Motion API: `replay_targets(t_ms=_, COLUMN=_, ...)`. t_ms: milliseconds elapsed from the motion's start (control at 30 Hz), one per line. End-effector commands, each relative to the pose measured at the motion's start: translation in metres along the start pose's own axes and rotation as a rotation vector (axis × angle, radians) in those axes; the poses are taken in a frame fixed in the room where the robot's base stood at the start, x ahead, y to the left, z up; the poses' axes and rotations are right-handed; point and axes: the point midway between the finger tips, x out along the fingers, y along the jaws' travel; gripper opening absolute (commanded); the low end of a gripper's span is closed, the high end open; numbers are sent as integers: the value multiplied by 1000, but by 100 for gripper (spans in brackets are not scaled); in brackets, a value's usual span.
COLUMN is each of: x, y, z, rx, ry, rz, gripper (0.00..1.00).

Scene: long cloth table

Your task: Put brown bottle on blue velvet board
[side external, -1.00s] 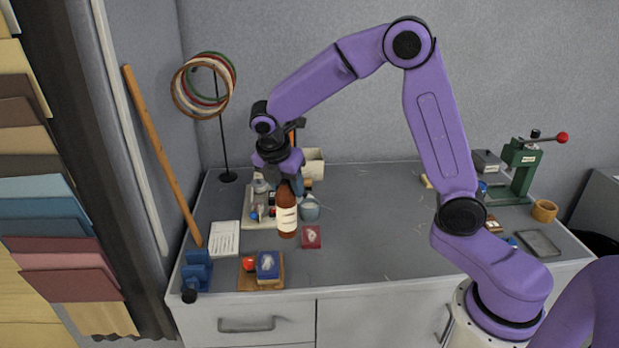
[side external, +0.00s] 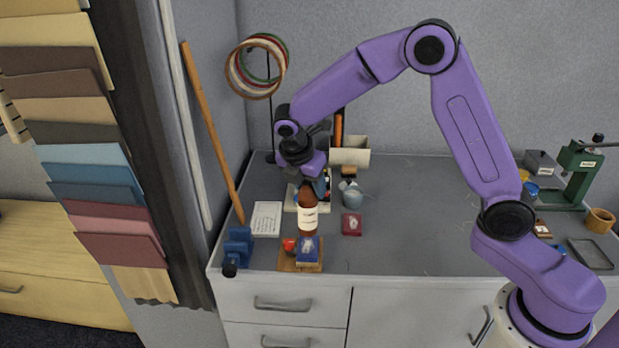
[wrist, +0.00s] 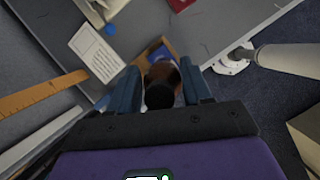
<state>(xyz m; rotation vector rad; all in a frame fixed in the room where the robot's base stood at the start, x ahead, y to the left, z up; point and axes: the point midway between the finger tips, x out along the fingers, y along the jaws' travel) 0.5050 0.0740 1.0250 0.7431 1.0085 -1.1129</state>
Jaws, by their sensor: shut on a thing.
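The brown bottle (side external: 308,218), with a pale label, hangs upright from my gripper (side external: 311,186) in the side view. My gripper is shut on its upper part. The blue velvet board (side external: 308,250), a small blue block with a pale mark on top, sits on a wooden tray (side external: 285,264) near the table's front edge. The bottle's base appears just above or behind the board; I cannot tell if they touch. In the wrist view the bottle (wrist: 162,72) is between the fingers, and part of the blue board (wrist: 157,51) shows beyond it.
A red item (side external: 289,245) sits beside the blue board on the tray. A red board (side external: 352,224) and grey-blue cup (side external: 350,196) stand to the right. A blue stand (side external: 238,246) and white card (side external: 267,219) are to the left.

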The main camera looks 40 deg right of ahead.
Motion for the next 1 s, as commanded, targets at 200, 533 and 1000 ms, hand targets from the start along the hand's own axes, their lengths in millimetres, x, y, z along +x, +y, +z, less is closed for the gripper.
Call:
replay_targets(t_ms=200, x=21, y=0, z=-8, rx=0, ry=-1, rz=-2, gripper=0)
replay_targets(t_ms=533, x=39, y=0, z=-16, rx=1, ry=-1, rz=-1, gripper=0)
replay_targets(t_ms=1000, x=41, y=0, z=-17, rx=1, ry=0, rz=0, gripper=0)
